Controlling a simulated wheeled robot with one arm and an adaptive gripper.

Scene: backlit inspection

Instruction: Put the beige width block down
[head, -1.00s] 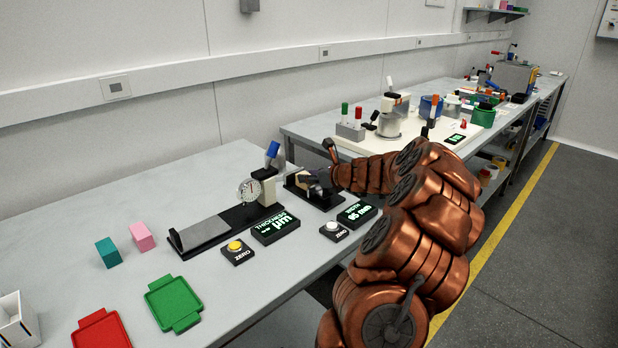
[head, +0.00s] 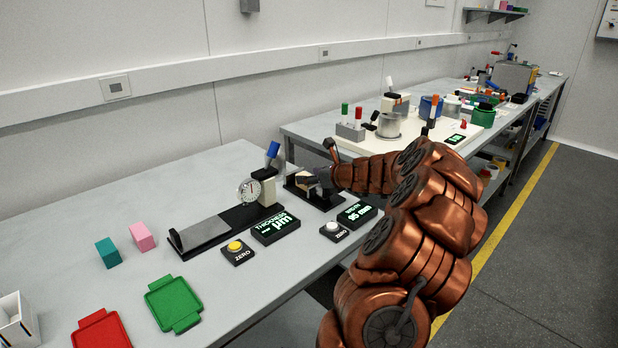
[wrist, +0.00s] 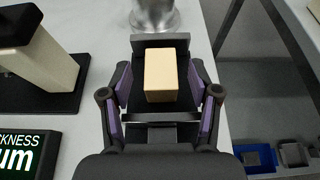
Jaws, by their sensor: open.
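The beige width block (wrist: 161,76) rests in the black width gauge (wrist: 150,41), between its dark end plate and a bar nearer to me. In the head view, the gauge (head: 325,203) stands on the near bench, and the block is small there and partly hidden by my gripper. My gripper (wrist: 160,88) is open, its purple-padded fingers on either side of the block with a gap on both sides. The width display (head: 357,212) is lit, its number too small to read surely.
The thickness gauge (head: 213,233) with its dial stands left of the width gauge. A teal block (head: 108,253), a pink block (head: 142,237), a green tray (head: 173,303) and a red tray (head: 100,331) lie farther left. The bench's front edge is close by.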

